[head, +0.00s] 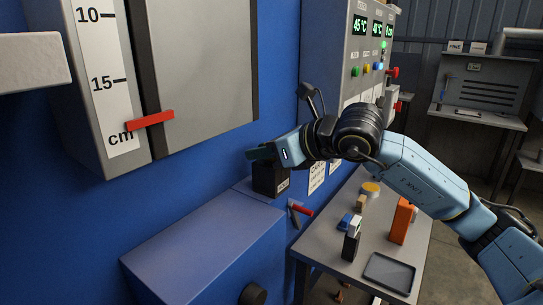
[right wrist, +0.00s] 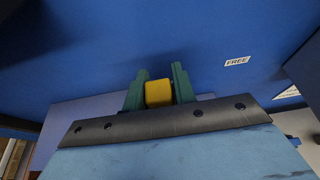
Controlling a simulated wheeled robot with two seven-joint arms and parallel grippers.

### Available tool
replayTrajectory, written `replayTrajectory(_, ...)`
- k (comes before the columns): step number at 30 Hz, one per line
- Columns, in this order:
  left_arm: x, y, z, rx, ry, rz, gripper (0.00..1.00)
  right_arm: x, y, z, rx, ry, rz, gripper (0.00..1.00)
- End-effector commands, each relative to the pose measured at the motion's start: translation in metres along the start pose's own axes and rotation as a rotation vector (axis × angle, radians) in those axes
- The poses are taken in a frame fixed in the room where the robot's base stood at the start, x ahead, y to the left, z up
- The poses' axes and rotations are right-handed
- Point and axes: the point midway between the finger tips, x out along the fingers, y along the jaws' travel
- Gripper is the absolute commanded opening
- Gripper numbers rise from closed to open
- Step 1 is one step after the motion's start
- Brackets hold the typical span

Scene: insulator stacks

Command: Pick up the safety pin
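My right gripper (head: 262,153) is at the end of the blue arm, just above a black box (head: 270,180) by the blue wall. In the right wrist view, its two green fingers (right wrist: 159,88) stand close on both sides of a yellow block (right wrist: 158,93), with no clear gap. The block looks gripped. It may be the head of the safety pin, but I cannot tell for sure; any lower part is hidden. The fingers hide it in the head view. My left gripper is not in view.
A blue cabinet (head: 205,245) stands below the gripper, at the wall. A red-handled tool (head: 301,210) is beside it. A grey table (head: 330,245) holds an orange block (head: 401,221) and a dark tray (head: 389,273). A "FREE" label (right wrist: 237,61) is on the blue surface.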

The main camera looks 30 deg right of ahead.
Motion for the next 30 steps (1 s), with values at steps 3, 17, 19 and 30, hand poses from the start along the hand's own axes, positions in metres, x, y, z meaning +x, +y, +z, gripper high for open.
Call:
replayTrajectory(3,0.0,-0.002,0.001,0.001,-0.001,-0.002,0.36,0.0,0.0,0.0,0.0,0.0,0.0,0.11)
replayTrajectory(17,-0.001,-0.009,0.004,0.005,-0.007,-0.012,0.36,-0.003,0.0,0.006,-0.001,-0.003,-0.001,0.0)
replayTrajectory(19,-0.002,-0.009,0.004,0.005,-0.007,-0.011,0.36,-0.005,0.0,0.012,-0.001,-0.004,-0.001,0.0)
replayTrajectory(30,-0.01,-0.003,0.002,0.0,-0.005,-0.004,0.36,-0.023,0.0,0.057,-0.001,-0.005,-0.001,0.0)
